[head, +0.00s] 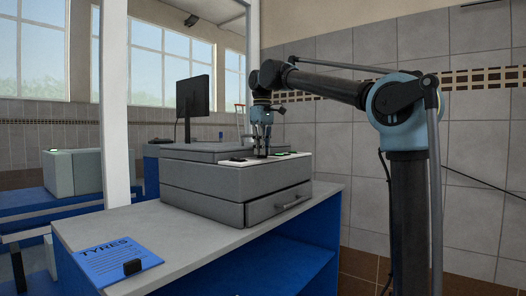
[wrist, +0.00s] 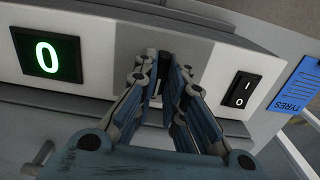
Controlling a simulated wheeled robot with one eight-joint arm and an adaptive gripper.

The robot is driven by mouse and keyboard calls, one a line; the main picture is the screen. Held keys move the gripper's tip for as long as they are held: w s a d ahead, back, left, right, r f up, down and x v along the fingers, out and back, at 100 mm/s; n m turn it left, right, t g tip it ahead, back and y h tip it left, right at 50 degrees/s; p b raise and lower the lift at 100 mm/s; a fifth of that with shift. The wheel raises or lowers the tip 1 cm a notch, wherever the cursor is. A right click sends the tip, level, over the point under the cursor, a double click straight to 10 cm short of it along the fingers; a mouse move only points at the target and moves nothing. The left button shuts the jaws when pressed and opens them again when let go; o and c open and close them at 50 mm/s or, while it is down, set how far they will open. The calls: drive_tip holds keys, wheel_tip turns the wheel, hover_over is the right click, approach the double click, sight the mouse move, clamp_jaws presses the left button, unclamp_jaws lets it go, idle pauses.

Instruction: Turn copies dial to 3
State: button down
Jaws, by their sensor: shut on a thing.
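The grey copier (head: 203,180) stands on the counter, with a pale control panel along its top. In the wrist view a black display (wrist: 46,55) shows a green 0. My gripper (wrist: 160,92) points at the grey plate (wrist: 200,60) right of the display, its fingers closed around the copies dial there. The dial is almost wholly hidden between the fingers, so its pointer cannot be read. In the head view my gripper (head: 262,152) reaches down onto the panel top from above.
A black rocker switch (wrist: 240,90) sits right of my fingers. A drawer (head: 278,204) is in the copier's front. A blue TYRES sheet (head: 115,260) with a small black block lies on the counter's near end. A monitor (head: 192,97) stands behind.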

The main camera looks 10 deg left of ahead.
drive_tip(key=m, duration=0.4)
drive_tip(key=shift+w+m, duration=0.15)
drive_tip(key=shift+m, duration=2.05)
drive_tip(key=c, duration=1.7)
unclamp_jaws()
drive_tip(key=shift+o, duration=0.2)
drive_tip(key=shift+r, duration=0.1)
wheel_tip(320, 180, up, 12)
drive_tip(key=shift+f, duration=0.2)
